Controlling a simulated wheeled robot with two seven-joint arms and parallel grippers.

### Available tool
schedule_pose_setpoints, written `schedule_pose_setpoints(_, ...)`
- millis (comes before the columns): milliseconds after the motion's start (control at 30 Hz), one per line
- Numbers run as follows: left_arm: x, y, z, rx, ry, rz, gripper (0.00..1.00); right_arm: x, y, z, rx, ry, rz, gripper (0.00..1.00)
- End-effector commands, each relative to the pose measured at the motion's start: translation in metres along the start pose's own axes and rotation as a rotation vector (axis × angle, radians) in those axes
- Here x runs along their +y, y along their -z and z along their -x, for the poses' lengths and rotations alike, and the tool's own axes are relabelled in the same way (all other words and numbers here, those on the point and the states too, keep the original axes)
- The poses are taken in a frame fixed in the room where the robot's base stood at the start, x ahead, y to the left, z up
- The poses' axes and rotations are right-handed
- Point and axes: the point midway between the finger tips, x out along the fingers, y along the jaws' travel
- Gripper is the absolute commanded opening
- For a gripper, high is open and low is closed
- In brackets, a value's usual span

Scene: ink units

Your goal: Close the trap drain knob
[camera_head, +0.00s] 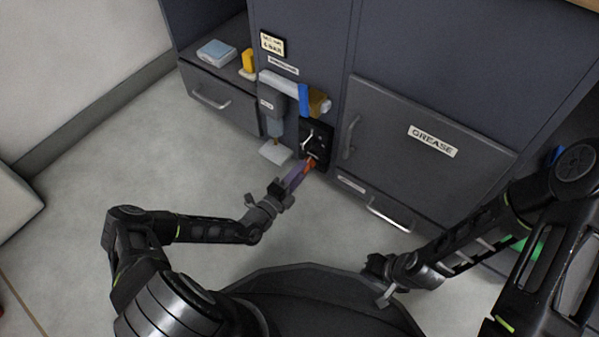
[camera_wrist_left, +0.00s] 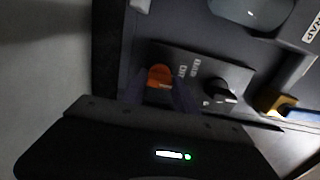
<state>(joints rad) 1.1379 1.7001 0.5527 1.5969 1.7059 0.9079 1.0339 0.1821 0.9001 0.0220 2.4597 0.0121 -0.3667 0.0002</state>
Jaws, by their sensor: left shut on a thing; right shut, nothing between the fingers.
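The small orange knob (camera_head: 309,163) sits at the lower edge of a black panel on the cabinet front; I take it to be the trap drain knob. It also shows in the left wrist view (camera_wrist_left: 160,76), between two dark purplish fingers. My left gripper (camera_head: 303,170) reaches up to the panel and is shut on this knob, whose sides the fingers partly hide. The printing beside the knob in the wrist view is too blurred to read surely. My right gripper (camera_head: 381,284) is shut and empty, low in front of the cabinet, away from the panel.
A black dial (camera_wrist_left: 220,90) sits beside the orange knob. Above the panel are a grey filter unit (camera_head: 272,103) and a blue and yellow fitting (camera_head: 312,101). The GREASE door (camera_head: 430,145) stands to the right. A drawer (camera_head: 220,95) is at left. The floor at left is clear.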

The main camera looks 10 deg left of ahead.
Motion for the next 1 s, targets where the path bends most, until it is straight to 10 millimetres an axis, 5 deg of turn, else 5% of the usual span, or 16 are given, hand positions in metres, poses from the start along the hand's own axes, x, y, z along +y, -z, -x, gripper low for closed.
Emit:
schedule_pose_setpoints(300,0.001,0.0,0.001,-0.001,-0.003,0.005,0.0,0.0,0.0,0.0,0.0,0.0,0.0,0.0)
schedule_pose_setpoints(333,0.001,0.0,0.001,-0.001,-0.003,0.005,0.37,0.0,0.0,0.0,0.0,0.0,0.0,0.0)
schedule_pose_setpoints(567,0.001,0.0,0.0,-0.001,-0.001,0.003,0.56,0.0,0.0,0.0,0.0,0.0,0.0,0.0)
schedule_pose_setpoints(1000,-0.002,-0.001,0.012,-0.002,-0.001,0.002,0.56,-0.002,-0.001,0.006,-0.001,-0.001,0.001,0.0)
